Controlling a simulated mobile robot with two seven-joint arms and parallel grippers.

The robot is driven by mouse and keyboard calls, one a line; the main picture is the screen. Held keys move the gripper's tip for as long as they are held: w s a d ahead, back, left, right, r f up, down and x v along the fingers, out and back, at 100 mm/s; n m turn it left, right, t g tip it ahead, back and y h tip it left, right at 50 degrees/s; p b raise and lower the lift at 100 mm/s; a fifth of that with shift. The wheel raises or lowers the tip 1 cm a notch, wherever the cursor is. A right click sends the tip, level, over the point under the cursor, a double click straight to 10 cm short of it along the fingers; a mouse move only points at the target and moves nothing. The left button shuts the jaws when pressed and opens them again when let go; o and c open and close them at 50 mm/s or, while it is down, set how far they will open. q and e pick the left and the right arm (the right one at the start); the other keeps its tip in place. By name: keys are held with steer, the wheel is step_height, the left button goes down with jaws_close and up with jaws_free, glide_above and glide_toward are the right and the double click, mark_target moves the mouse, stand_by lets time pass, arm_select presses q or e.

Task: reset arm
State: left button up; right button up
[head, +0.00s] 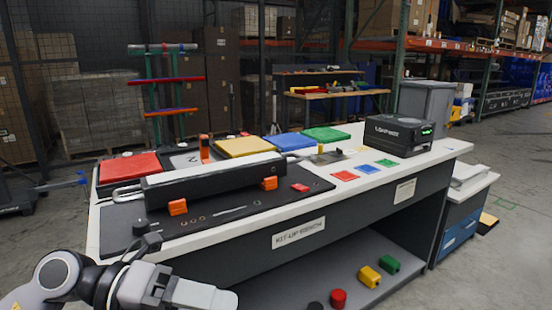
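The task names no object. My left arm comes in at the bottom left corner, in front of the bench. Its end, with the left gripper (195,293), is low at the bottom edge and partly cut off. Its fingers are not clear enough to show whether they are open or shut, and I see nothing held in them. My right arm and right gripper are out of the picture.
A white-topped workbench (455,147) fills the middle. On it are a long black-and-white device (215,178) with orange clamps, red (130,166), yellow (244,146), blue (290,141) and green (326,134) trays, and a black box (398,136). Small coloured parts lie on the lower shelf (300,285).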

arm_select(q)
steer(key=w+a+f+n+t+y, duration=0.1)
steer(key=a+f+n+t+y, duration=0.55)
steer(key=n, duration=1.05)
steer(key=w+a+f+n+t+y, duration=0.1)
steer(key=a+f+n+t+y, duration=0.15)
steer(key=f+n+t, duration=1.1)
steer(key=s+a+f+n+g+y+p, duration=0.15)
steer(key=s+f+n+g+y, duration=0.25)
steer(key=s+f+n+g, duration=0.5)
step_height(320, 180, up, 9)
steer(key=s+a+m+p, duration=0.1)
steer(key=s+m+p, duration=0.1)
steer(key=p, duration=1.1)
steer(key=shift+a, duration=0.2)
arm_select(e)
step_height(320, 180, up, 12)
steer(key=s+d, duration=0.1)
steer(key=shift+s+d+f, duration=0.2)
